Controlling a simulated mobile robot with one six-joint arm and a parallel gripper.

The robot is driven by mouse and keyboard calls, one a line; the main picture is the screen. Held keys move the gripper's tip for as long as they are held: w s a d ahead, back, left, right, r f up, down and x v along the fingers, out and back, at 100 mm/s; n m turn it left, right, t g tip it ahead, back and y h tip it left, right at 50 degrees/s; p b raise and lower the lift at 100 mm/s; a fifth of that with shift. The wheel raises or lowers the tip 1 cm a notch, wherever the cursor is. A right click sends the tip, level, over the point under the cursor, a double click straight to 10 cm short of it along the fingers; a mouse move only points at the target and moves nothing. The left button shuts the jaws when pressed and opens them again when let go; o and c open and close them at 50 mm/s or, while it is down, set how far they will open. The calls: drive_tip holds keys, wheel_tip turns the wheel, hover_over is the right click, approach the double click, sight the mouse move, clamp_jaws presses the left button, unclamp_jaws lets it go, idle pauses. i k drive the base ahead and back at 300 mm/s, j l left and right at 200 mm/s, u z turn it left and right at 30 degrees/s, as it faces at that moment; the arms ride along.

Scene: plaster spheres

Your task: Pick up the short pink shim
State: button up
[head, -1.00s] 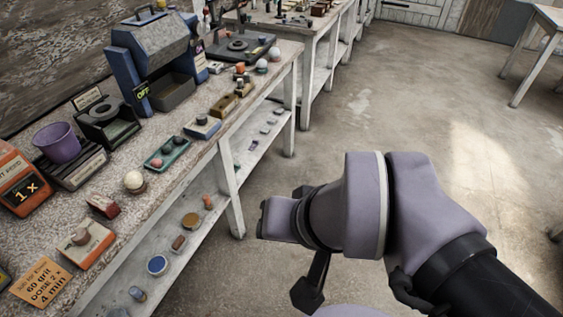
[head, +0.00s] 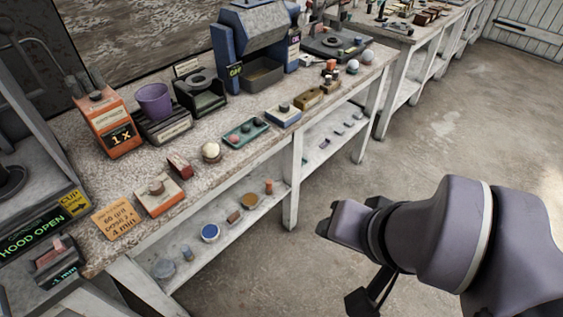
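I cannot surely pick out the short pink shim. A small dull pink-red piece (head: 48,258) lies on a dark block marked in mm at the lower left of the head view; it is too small to tell whether it is the shim. My gripper (head: 328,222) is at the end of my purple arm, right of centre, out over the floor and well apart from the bench. Its fingers are not clear enough to show whether it is open or shut.
The long bench (head: 75,150) carries an orange scale (head: 108,128), a purple cup (head: 154,101), a blue machine (head: 228,52), a teal tray (head: 259,127) and a white ball (head: 211,151). A lower shelf holds several small pieces. A hood (head: 25,225) stands at left. The floor is clear.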

sight(61, 246)
drive_tip(key=u, duration=2.15)
drive_tip(key=z, duration=2.4)
drive_tip(key=u, duration=2.4)
drive_tip(key=i+j+z, duration=0.3)
drive_tip(key=j+z, duration=0.15)
drive_tip(key=j, duration=0.2)
drive_tip(key=i+j+z, duration=0.2)
drive_tip(key=j, duration=0.15)
drive_tip(key=k, duration=0.1)
